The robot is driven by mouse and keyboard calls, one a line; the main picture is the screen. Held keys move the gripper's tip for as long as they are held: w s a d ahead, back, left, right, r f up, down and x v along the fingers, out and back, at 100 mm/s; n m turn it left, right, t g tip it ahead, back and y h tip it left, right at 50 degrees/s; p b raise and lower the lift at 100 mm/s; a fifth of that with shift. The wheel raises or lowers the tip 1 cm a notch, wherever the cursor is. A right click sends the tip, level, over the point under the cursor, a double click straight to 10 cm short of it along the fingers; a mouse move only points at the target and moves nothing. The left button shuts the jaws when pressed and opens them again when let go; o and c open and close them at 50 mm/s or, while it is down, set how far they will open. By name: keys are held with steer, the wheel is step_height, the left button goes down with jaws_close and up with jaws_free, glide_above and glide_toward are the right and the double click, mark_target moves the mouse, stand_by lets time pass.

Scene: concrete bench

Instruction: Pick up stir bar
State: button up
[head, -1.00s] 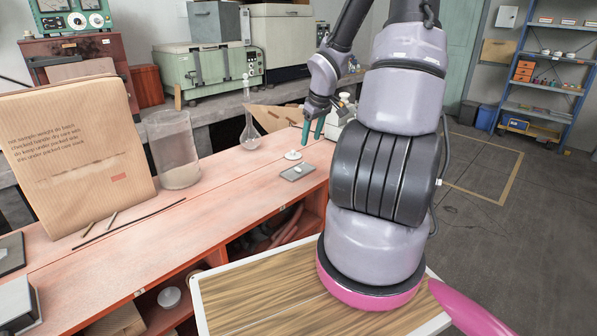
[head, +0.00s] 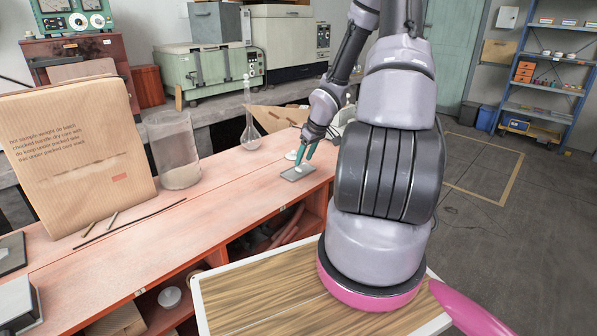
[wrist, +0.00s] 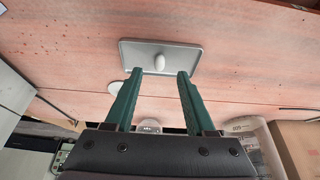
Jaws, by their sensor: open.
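The stir bar (wrist: 160,62) is a small white rounded piece lying on a grey rectangular tray (wrist: 135,55) in the wrist view. In the head view the tray (head: 291,177) sits near the bench's right end, and the stir bar on it is too small to make out clearly. My gripper (wrist: 153,76) has green fingers spread apart, with the bar lying between and just beyond their tips in the wrist view. In the head view my gripper (head: 304,157) is just over the tray. Nothing is held.
A white round item (head: 293,155) is just behind the tray. A glass flask (head: 250,138), a clear glass cylinder (head: 174,152) and a large brown paper package (head: 77,160) stand further left. A thin dark rod (head: 130,223) lies on the bench (head: 200,230), whose middle is clear.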

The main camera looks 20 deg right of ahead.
mark_target(301, 170)
steer(key=shift+x, duration=2.3)
jaws_close()
steer(key=shift+r, duration=0.15)
step_height(301, 170, up, 10)
